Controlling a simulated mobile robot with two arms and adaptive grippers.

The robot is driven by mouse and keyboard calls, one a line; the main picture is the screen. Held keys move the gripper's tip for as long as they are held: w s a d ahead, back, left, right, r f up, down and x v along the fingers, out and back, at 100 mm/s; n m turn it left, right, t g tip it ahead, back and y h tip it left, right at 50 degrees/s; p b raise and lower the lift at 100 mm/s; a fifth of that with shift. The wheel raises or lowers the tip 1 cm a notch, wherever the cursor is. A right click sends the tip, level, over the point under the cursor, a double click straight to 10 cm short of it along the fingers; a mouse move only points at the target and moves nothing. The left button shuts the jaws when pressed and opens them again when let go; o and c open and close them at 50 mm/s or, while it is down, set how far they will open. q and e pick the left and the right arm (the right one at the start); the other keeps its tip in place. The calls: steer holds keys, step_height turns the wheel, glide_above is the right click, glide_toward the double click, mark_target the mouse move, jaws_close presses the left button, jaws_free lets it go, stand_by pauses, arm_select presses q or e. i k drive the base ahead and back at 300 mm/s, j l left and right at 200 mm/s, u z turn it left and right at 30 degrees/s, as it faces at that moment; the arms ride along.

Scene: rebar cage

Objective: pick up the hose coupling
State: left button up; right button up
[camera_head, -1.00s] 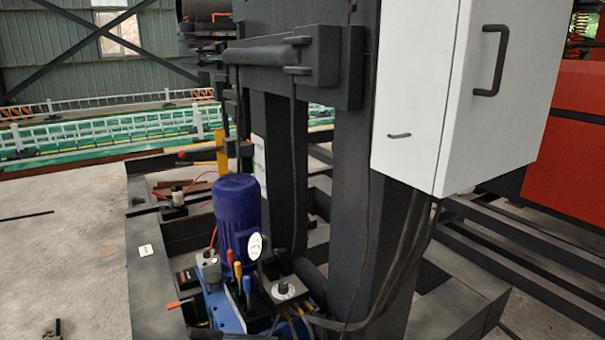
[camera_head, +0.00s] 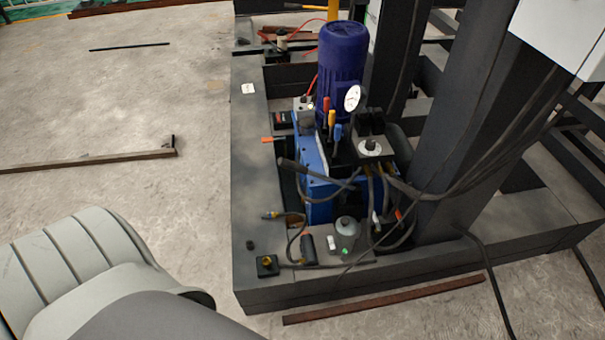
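What looks like the hose coupling (camera_head: 270,215) is a small metal end with a blue and yellowish tip on a thin black hose. It lies on the dark steel base frame (camera_head: 247,180), to the left of the blue hydraulic unit, but it is too small to be sure. A small black block with a yellow centre (camera_head: 267,264) sits nearer, at the frame's front left corner. A light grey link of my arm fills the lower left. Neither gripper is in view.
The purple motor (camera_head: 343,60) with a gauge stands on the blue unit (camera_head: 318,205). A dark post (camera_head: 480,130) and hanging cables stand to the right. A rusty bar (camera_head: 385,299) lies before the frame. The concrete floor (camera_head: 150,110) at left is largely clear.

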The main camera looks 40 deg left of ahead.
mark_target(271, 214)
steer(key=j+z, duration=0.2)
steer(key=j, duration=0.2)
steer(key=j+z, duration=0.2)
steer(key=j, duration=0.2)
steer(key=k+j+z, duration=0.2)
steer(key=j, duration=0.15)
steer(key=j+z, duration=0.2)
steer(key=j, duration=0.2)
steer(key=k+j+z, duration=0.25)
steer(key=i+j, duration=0.1)
